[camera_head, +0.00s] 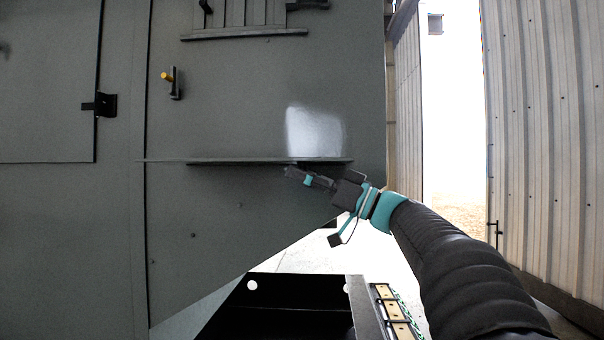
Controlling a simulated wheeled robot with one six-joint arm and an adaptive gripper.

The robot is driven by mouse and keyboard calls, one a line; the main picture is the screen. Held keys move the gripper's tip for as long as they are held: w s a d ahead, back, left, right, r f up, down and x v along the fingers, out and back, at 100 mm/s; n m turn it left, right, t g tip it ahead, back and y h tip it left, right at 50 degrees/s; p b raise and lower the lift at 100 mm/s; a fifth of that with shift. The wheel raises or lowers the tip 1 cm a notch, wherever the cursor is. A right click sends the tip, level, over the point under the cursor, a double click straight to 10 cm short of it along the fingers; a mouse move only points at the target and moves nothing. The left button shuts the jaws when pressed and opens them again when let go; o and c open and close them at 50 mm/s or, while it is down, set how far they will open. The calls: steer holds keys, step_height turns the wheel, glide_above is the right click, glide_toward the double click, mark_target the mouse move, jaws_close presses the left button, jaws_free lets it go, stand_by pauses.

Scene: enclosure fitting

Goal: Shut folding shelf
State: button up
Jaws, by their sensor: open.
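The folding shelf (240,160) shows as a thin dark horizontal edge across the grey enclosure panel, seen nearly edge-on. It seems to stand out from the panel, but how far cannot be told from this view. My gripper (291,174) is open, just below the right part of the shelf edge. The fingers point left, and no held object shows in them. Whether the fingers touch the shelf cannot be told. The shelf's underside and any supports are hidden.
A hinged door (48,80) is at the left. Corrugated walls (545,130) and a bright opening (452,110) are at the right. The panel below the shelf looks mostly clear.

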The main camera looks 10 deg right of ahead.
steer(key=shift+w+a, duration=0.1)
jaws_close()
steer(key=shift+r, duration=0.2)
